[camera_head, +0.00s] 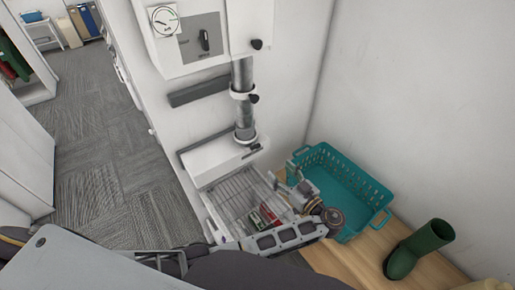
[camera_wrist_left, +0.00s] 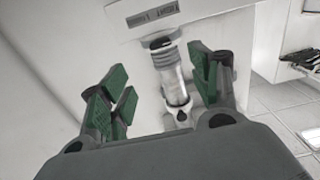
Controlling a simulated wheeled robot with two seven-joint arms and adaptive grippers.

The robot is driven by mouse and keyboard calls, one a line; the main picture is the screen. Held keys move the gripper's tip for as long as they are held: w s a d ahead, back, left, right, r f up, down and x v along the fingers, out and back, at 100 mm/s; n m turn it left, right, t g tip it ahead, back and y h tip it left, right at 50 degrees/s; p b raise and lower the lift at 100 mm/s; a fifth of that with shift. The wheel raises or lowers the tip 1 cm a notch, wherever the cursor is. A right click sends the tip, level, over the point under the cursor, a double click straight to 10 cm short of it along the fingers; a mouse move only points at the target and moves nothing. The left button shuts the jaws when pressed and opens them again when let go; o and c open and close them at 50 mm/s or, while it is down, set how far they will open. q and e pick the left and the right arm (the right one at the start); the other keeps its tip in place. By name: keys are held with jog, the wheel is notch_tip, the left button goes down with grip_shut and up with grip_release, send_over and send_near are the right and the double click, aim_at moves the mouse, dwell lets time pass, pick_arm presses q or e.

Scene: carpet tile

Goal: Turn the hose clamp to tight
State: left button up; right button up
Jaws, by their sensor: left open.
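A grey vertical hose (camera_head: 242,74) runs down the white wall unit. A pale hose clamp (camera_head: 238,94) with a black knob (camera_head: 253,98) sits around it. A second pale collar (camera_head: 246,138) is lower down, near a white box. My left gripper (camera_head: 287,182) is below and right of the hose, apart from it, in front of the teal basket. In the left wrist view, its green fingers (camera_wrist_left: 163,88) are spread and empty. The hose (camera_wrist_left: 175,83) shows beyond the gap, with a dark band near its top. Clamp tightness cannot be told. My right gripper is not in view.
A gauge (camera_head: 164,20) and a black switch (camera_head: 205,40) are on the panel above. A teal basket (camera_head: 371,190) and a green boot (camera_head: 420,247) rest on the wooden surface (camera_head: 345,260). A wire tray (camera_head: 228,193) is below the hose. Carpet (camera_head: 105,150) lies open at left.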

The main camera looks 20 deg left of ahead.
pick_arm(q)
jog(key=shift+s+r, duration=0.1)
dwell(0.3)
jog(key=p, duration=0.4)
send_near(257, 148)
jog(key=x, duration=0.7)
jog(key=shift+a+r, duration=0.1)
jog(key=shift+x, duration=0.8)
jog(key=shift+c, duration=0.2)
jog(key=c, duration=1)
